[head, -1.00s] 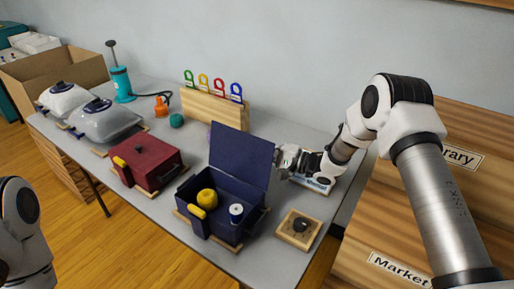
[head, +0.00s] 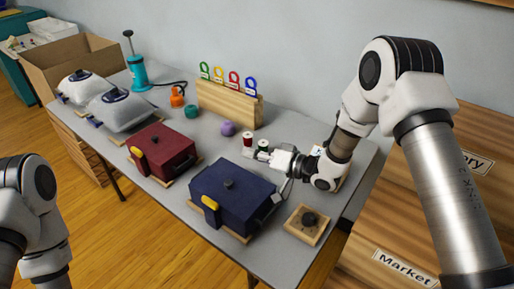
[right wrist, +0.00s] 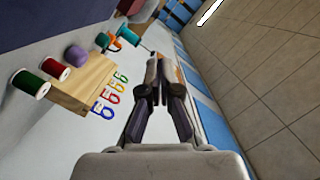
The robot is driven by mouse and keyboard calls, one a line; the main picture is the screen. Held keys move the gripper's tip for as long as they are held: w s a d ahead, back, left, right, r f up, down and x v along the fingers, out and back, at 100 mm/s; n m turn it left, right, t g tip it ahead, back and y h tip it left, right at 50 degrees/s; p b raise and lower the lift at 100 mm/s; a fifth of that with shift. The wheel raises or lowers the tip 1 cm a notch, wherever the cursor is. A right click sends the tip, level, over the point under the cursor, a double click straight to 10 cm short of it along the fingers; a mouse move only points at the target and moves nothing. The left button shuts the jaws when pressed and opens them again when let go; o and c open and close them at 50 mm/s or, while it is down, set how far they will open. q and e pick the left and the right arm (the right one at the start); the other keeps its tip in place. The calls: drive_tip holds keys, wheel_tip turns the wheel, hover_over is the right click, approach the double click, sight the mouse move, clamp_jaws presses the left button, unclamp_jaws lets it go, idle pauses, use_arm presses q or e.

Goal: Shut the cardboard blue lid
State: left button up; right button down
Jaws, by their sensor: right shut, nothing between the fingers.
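The dark blue box (head: 225,212) stands on the table with its blue lid (head: 238,188) down flat over it, so its contents are hidden. The lid has a dark knob (head: 229,184) on top, and a yellow piece (head: 211,203) shows at the front. My right gripper (head: 258,154) is shut and empty, behind the box near the thread spools. It also shows shut in the right wrist view (right wrist: 157,62). Part of my left arm shows at the left edge, but its gripper is out of view.
A red thread spool (head: 247,141) and a green one (head: 263,146) stand close to my right gripper. A maroon box (head: 162,150) sits left of the blue box. A wooden rack (head: 228,103) with coloured loops stands behind. A wooden tray (head: 305,224) lies front right.

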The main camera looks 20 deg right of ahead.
sight(238, 191)
drive_tip(key=s+a+n, duration=0.1)
drive_tip(key=s+a+f+n+b, duration=0.1)
drive_tip(key=n, duration=0.1)
drive_tip(key=shift+a+f+h, duration=0.2)
drive_tip(key=shift+a+h, duration=0.05)
drive_tip(key=shift+h, duration=0.15)
drive_tip(key=a+f+n+b, duration=0.1)
drive_tip(key=s+a+f+n+b, duration=0.1)
drive_tip(key=n, duration=0.1)
drive_tip(key=shift+s+h+b, duration=0.3)
drive_tip(key=shift+h, duration=0.1)
drive_tip(key=shift+s+a+f, duration=0.15)
drive_tip(key=shift+a+f, duration=0.05)
drive_tip(key=shift+f, duration=0.1)
